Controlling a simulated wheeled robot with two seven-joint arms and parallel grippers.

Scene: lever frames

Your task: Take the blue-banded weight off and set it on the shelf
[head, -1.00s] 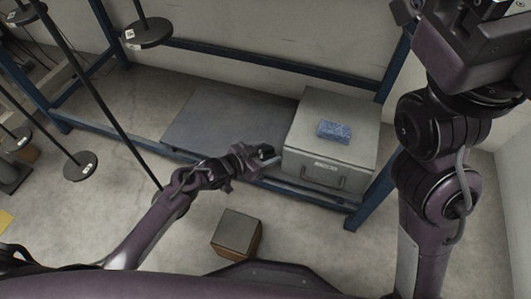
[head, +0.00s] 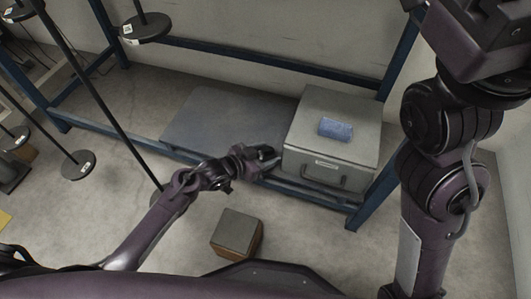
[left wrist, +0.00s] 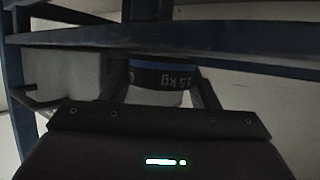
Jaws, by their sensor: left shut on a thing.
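The blue-banded weight (left wrist: 160,74) is dark with a blue stripe and upside-down kg lettering in the left wrist view. It sits between the fingers of my left gripper (left wrist: 162,92), which is shut on it. In the head view my left gripper (head: 266,155) is low, at the shelf's front edge, just left of the grey box; I cannot make out the weight clearly there. The shelf (head: 215,122) is a grey board low in a blue frame. I cannot tell whether the weight touches it. My right arm fills the right side, its gripper out of view.
A grey metal box (head: 315,158) with a blue block (head: 335,128) on top stands on the shelf's right part. Black discs (head: 145,27) hang on rods at the left. A small box (head: 236,232) stands on the floor. The shelf's left part is bare.

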